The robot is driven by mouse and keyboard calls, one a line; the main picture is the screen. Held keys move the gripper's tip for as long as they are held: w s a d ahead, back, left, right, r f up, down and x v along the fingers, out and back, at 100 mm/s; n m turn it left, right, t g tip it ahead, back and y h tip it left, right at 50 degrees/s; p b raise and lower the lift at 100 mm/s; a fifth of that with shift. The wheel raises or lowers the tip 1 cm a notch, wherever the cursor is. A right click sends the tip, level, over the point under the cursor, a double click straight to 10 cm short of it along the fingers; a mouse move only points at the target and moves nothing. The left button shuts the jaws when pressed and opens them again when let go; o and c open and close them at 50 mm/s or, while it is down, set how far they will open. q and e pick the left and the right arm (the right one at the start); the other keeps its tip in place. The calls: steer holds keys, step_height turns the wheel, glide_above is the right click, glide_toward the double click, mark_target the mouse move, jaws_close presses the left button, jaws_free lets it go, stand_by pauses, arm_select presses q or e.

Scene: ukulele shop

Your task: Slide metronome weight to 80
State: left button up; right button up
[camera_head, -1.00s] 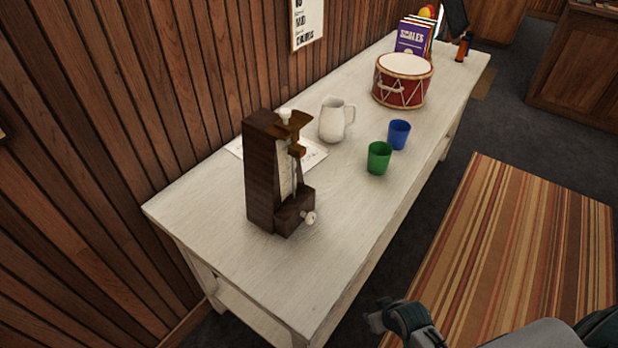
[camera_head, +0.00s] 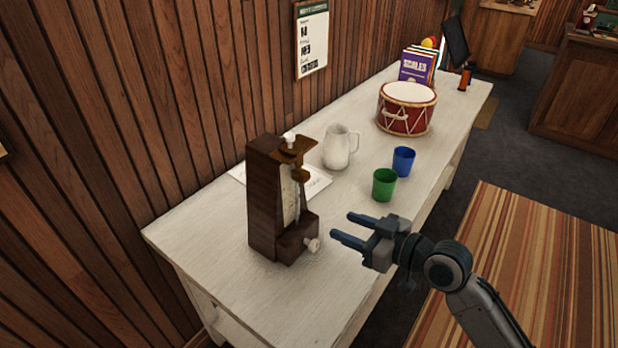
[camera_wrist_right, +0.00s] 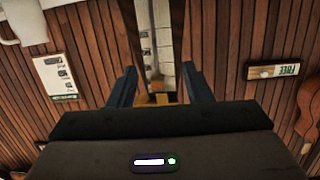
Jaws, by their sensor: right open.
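The dark brown wooden metronome (camera_head: 263,205) stands upright near the front end of the white table. Its pale scale plate (camera_head: 288,205) faces right, with a small brown weight (camera_head: 300,174) near the top of the rod. In the right wrist view the scale plate (camera_wrist_right: 163,45) and a yellowish-brown piece, probably the weight (camera_wrist_right: 155,86), appear between the open fingers (camera_wrist_right: 159,72). My left gripper is out of view.
The white table (camera_head: 215,240) runs along a wooden wall. A white pitcher (camera_head: 337,148), a green cup (camera_head: 384,185), a blue cup (camera_head: 403,161) and a red drum (camera_head: 404,110) stand behind the metronome. A paper sheet (camera_head: 318,182) lies beside it. The table's front corner is bare.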

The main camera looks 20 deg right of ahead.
steer(key=t+y, duration=0.1)
steer(key=y, duration=0.1)
glide_toward(307, 177)
steer(key=p+x, duration=0.3)
steer(key=x, duration=0.6)
steer(key=shift+w+a, duration=0.15)
steer(key=shift+w, duration=0.1)
jaws_close()
steer(key=shift+f+b, duration=1.65)
steer(key=shift+f, duration=0.05)
